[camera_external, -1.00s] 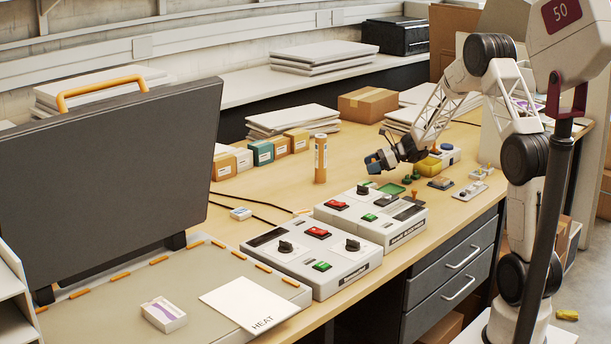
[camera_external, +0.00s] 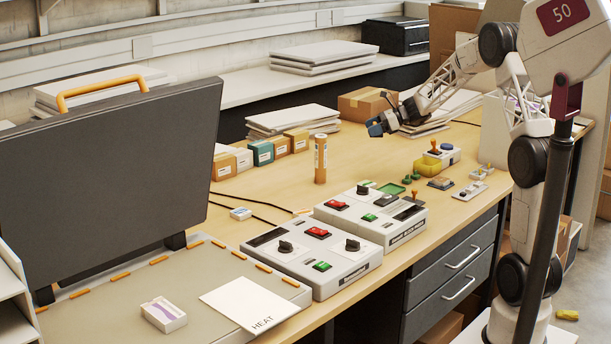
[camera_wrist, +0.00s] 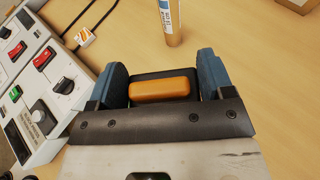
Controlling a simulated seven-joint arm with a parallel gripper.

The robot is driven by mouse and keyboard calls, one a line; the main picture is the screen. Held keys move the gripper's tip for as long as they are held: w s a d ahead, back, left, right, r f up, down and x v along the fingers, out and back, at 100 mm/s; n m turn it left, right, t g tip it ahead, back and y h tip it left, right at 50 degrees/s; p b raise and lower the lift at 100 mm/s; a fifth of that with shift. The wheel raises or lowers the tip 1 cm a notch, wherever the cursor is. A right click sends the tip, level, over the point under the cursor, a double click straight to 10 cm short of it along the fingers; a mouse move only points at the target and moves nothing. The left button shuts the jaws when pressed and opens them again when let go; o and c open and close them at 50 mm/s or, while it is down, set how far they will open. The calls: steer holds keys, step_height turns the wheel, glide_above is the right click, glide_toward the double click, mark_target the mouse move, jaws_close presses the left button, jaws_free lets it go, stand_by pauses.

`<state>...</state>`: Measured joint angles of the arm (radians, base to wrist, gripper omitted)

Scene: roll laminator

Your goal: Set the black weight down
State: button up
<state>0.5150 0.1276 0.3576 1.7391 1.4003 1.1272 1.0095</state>
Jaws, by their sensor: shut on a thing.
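My gripper (camera_external: 376,128) is raised above the back right part of the wooden table in the external view. In the wrist view, my gripper (camera_wrist: 163,75) has its two blue fingers closed on the sides of the black weight (camera_wrist: 190,73). An orange bar (camera_wrist: 160,90) lies across the side of the weight facing the camera. The underside of the weight is hidden. In the external view the weight is too small to make out clearly between the fingers. It appears to be held clear of the tabletop.
An orange cylinder (camera_external: 320,160) stands upright on the table. Control boxes (camera_external: 310,262) with switches and knobs sit nearer the front. Small boxes (camera_external: 262,153) and a stack of white sheets (camera_external: 292,120) are at the back.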

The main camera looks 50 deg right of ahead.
step_height(320, 180, up, 2)
steer(key=shift+r, duration=0.15)
steer(key=w+a+n+g+y, duration=0.1)
steer(key=w+a, duration=0.4)
steer(key=a, duration=0.3)
steer(key=w+a+n+g+y, duration=0.1)
steer(key=w+a, duration=0.3)
steer(key=a, duration=0.3)
steer(key=n+g, duration=0.2)
glide_above(277, 201)
step_height(277, 201, down, 12)
steer(key=y, duration=0.1)
steer(key=shift+r+n, duration=0.25)
steer(key=shift+n, duration=0.05)
steer(key=shift+w, duration=0.1)
steer(key=shift+f, duration=3.1)
steer(key=shift+f, duration=0.1)
steer(key=shift+f, duration=1.75)
